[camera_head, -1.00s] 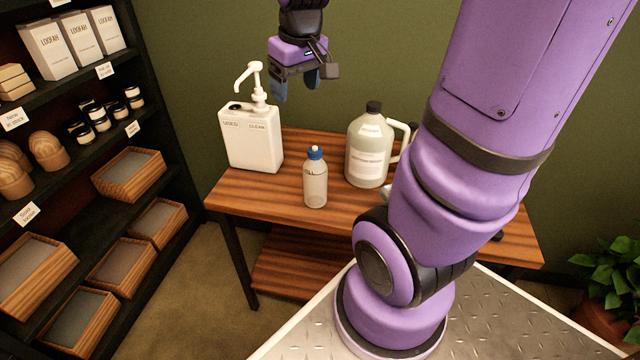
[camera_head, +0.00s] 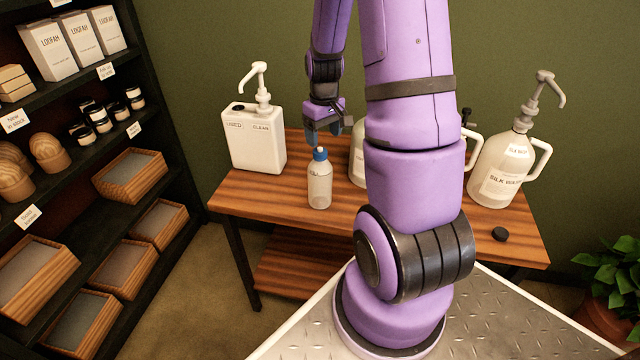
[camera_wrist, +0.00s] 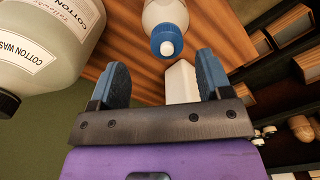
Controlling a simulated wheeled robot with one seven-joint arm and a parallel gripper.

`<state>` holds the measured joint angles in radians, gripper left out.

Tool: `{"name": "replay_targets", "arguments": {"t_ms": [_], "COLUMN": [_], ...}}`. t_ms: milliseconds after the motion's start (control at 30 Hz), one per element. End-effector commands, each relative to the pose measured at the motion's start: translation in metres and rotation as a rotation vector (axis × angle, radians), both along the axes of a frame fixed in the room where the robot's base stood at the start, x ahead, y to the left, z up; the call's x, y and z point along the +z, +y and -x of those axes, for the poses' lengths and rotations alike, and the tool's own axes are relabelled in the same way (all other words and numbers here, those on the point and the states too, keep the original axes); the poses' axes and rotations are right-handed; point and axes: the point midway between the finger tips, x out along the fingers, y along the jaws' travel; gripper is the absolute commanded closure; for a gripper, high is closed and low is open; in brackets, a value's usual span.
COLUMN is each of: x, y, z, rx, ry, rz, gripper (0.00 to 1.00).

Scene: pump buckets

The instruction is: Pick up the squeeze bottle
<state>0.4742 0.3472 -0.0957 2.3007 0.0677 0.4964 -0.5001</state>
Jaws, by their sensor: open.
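The squeeze bottle (camera_head: 319,185) is small and pale with a blue cap and stands upright on the wooden table (camera_head: 242,198) near its front edge. My gripper (camera_head: 326,138) is just above and behind the bottle in the head view, apart from it. In the wrist view my gripper (camera_wrist: 160,80) is open with two blue fingers and nothing between them. The squeeze bottle (camera_wrist: 166,18) shows there beyond the fingertips, its blue cap pointing toward the gap. Its far end is cut off by the frame.
A white pump container (camera_head: 252,140) stands left of the bottle. A large jug (camera_head: 357,150) is close on the right, partly hidden by my arm; a labelled jug (camera_wrist: 50,40) shows in the wrist view. A pump jug (camera_head: 505,165) and a black cap (camera_head: 500,234) are farther right.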

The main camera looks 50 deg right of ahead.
Motion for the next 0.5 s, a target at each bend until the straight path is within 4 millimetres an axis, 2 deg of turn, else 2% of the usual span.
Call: {"name": "replay_targets", "arguments": {"t_ms": [267,500], "x": [-0.019,-0.051], "y": [0.003,0.007], "z": [-0.001,-0.004], "rx": [0.000,0.001], "ry": [0.003,0.003], "rz": [-0.002,-0.001], "gripper": [0.28,0.28]}}
